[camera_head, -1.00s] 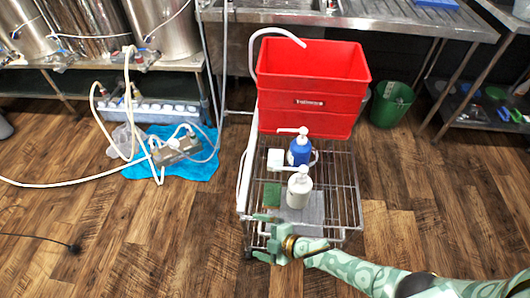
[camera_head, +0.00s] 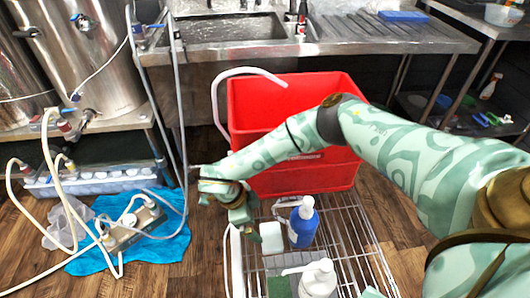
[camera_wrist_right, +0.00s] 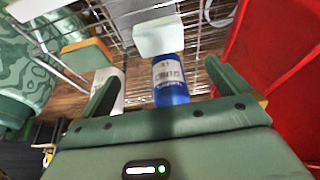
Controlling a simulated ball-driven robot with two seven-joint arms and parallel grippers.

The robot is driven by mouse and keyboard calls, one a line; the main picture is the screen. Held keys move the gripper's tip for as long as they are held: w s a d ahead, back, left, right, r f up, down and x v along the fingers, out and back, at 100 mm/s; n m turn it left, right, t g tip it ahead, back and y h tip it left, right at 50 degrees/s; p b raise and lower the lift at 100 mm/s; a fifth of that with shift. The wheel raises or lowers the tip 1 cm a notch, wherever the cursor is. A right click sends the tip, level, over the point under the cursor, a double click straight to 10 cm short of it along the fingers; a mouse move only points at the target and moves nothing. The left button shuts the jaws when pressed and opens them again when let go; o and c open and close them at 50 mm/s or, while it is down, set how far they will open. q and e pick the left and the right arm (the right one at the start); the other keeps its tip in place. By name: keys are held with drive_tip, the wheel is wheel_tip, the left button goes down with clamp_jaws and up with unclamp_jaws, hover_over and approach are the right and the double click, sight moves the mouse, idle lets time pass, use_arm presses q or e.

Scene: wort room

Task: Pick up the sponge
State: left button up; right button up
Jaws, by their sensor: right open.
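The sponge, a flat green pad (camera_head: 278,287), lies on the wire rack near the bottom edge of the head view, left of the white pump bottle (camera_head: 318,280). In the right wrist view the sponge (camera_wrist_right: 88,55) shows a green top and tan side, at upper left. My right gripper (camera_head: 240,216) is above the rack's far left side, beside the white block (camera_head: 271,237) and beyond the sponge. In the wrist view its fingers are spread apart with nothing held between them. My left gripper is not in view.
A blue bottle (camera_head: 303,226) stands by the white block; it also shows ahead of the fingers in the wrist view (camera_wrist_right: 170,80). A red bin (camera_head: 300,178) stands at the rack's far end, close to my right arm. Hoses and a blue cloth (camera_head: 150,249) lie on the left.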

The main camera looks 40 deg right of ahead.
drive_tip(key=b, duration=0.3)
hover_over(270, 236)
drive_tip(key=a, duration=0.2)
drive_tip(key=f, duration=0.5)
drive_tip(key=w+f, duration=0.1)
drive_tip(key=f, duration=0.1)
drive_tip(key=shift+d+f, duration=0.2)
drive_tip(key=b+x, duration=0.2)
drive_tip(key=x, duration=0.1)
drive_tip(key=shift+f+b, duration=0.3)
drive_tip(key=shift+f, duration=0.15)
drive_tip(key=shift+s+d+f+b, duration=0.1)
drive_tip(key=shift+d+f+b, duration=0.2)
drive_tip(key=shift+f, duration=0.25)
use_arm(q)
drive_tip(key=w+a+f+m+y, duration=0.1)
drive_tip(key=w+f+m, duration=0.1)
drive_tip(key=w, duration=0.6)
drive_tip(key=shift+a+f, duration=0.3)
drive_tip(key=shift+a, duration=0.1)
use_arm(e)
drive_tip(key=c, duration=0.8)
